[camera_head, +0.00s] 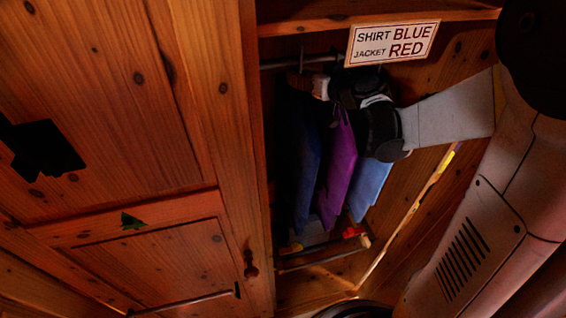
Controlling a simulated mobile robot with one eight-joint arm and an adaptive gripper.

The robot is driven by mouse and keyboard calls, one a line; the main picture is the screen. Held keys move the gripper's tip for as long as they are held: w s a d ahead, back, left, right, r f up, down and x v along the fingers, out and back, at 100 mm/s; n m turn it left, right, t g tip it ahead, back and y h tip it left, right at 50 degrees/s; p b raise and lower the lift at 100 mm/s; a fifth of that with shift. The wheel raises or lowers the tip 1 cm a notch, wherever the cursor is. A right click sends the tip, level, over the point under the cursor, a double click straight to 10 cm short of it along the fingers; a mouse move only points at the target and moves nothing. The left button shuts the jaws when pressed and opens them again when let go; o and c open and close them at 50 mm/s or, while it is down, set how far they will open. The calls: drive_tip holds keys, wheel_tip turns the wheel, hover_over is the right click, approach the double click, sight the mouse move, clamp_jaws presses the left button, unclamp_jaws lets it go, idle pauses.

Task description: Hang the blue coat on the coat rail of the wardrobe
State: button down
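Inside the open wardrobe, the metal coat rail (293,62) runs near the top, partly hidden by the sign and my gripper. A dark blue garment (303,170) hangs on the left below the rail. A purple garment (338,167) is beside it, and a lighter blue garment (369,188) shows on the right, partly behind my wrist. I cannot tell which of the blue ones is the coat. My gripper (345,92) is inside the wardrobe just below the rail, close to the tops of the garments. Its fingers are dark and overlapped, so its grip cannot be made out.
A sign (391,43) reading "SHIRT BLUE JACKET RED" is on the wardrobe's upper front edge. A wooden door panel (130,120) fills the left. A low rack (323,258) with red and yellow items lies below the garments. My arm enters from the right.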

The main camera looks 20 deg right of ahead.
drive_tip(key=shift+d, duration=0.1)
drive_tip(key=shift+s+p, duration=0.6)
drive_tip(key=shift+s, duration=6)
